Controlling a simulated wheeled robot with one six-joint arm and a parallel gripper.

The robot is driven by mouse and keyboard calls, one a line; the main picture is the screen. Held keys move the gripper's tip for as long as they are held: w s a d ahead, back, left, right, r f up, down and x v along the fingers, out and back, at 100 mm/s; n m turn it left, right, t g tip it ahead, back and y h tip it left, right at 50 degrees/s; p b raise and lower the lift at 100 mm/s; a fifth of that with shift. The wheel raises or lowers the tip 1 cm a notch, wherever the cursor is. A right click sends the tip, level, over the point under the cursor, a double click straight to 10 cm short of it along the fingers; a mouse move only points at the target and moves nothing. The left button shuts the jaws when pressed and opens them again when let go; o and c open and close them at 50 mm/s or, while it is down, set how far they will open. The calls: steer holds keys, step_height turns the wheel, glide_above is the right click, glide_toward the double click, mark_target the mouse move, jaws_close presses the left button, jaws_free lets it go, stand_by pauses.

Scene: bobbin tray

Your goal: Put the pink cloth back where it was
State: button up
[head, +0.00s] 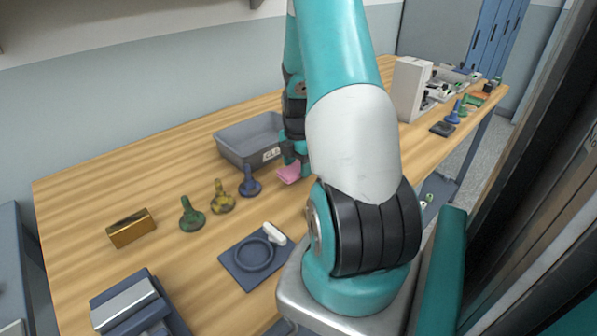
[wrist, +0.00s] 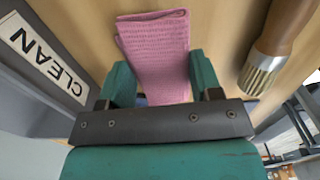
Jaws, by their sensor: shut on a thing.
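The pink cloth (head: 289,173) is beside the front right of the grey bin, low over the wooden table. In the wrist view the pink cloth (wrist: 158,50) is folded, with a waffle texture, and runs down between the two teal fingers. My gripper (head: 293,155) is shut on the cloth; in the wrist view my gripper (wrist: 155,90) has a finger on each side of it. I cannot tell whether the cloth's lower end touches the table. The grey bin (head: 232,152) carries a label reading CLEAN, and the label (wrist: 42,60) also shows at the left of the wrist view.
Bobbin-like blue (head: 250,183), yellow (head: 221,198) and green (head: 191,215) pieces stand left of the cloth. A brass block (head: 132,229) and a dark square tray (head: 233,263) lie nearby. A wooden-handled brush (wrist: 277,45) is right of the cloth in the wrist view.

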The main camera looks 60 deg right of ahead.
mark_target(298, 180)
steer(key=shift+f, duration=1.55)
steer(key=shift+f, duration=0.2)
steer(key=o, duration=0.9)
steer(key=shift+r, duration=0.2)
step_height(298, 180, up, 12)
steer(key=shift+r+b, duration=0.1)
steer(key=shift+b, duration=0.55)
